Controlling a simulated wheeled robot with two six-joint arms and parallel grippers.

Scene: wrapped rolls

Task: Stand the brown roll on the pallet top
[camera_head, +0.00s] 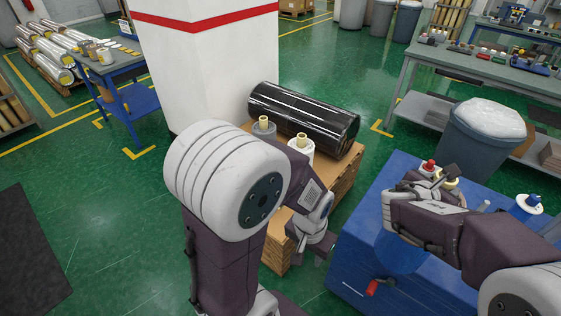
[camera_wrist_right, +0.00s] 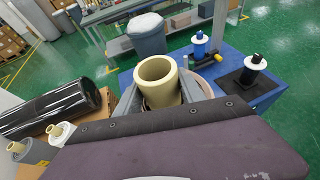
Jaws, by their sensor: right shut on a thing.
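My right gripper (camera_head: 432,190) is over the blue cart and shut on a cream core tube (camera_wrist_right: 157,82), which stands up between its fingers in the right wrist view. A pinkish-brown rounded surface (camera_wrist_right: 203,86) shows beside the tube; most of the roll below is hidden, so I cannot tell its wrap colour. The wooden pallet (camera_head: 345,184) is left of the cart. A long black roll (camera_head: 305,118) lies on its top, with a grey roll (camera_head: 263,134) and a white roll (camera_head: 301,150) standing in front. My left gripper (camera_head: 314,245) hangs at the pallet's near side; its jaw opening is unclear.
A white column (camera_head: 205,70) rises behind the pallet. My left arm hides part of the pallet top.

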